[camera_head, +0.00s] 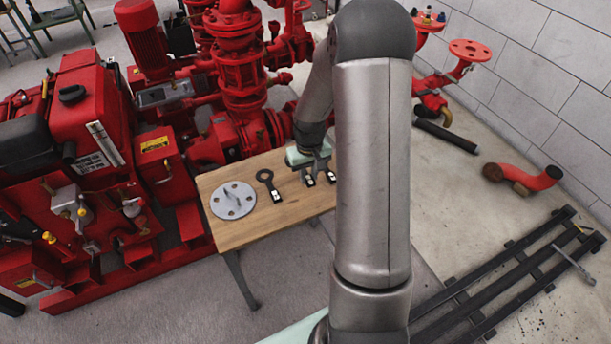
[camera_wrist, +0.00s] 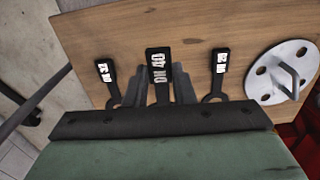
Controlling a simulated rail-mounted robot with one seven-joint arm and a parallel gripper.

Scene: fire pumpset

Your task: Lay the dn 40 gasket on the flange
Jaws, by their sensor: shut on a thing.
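The DN 40 gasket's black tag (camera_wrist: 158,65), with white lettering, sits between the two grey fingers of my gripper (camera_wrist: 160,90) in the wrist view. The tag looks larger than its neighbours there. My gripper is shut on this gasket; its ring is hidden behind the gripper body. In the head view my gripper (camera_head: 318,168) is over the right part of the wooden table, partly behind my arm. The flange (camera_head: 233,201) is a round grey disc with bolt holes and a raised middle piece, lying on the table's left. It also shows in the wrist view (camera_wrist: 262,88).
Another black gasket (camera_head: 266,178) lies between flange and gripper. A tag reading DN 32 (camera_wrist: 105,71) is on the gripper's other side. The wooden table (camera_head: 240,232) has bare room along its front. Red pump machinery (camera_head: 240,75) stands close behind and left.

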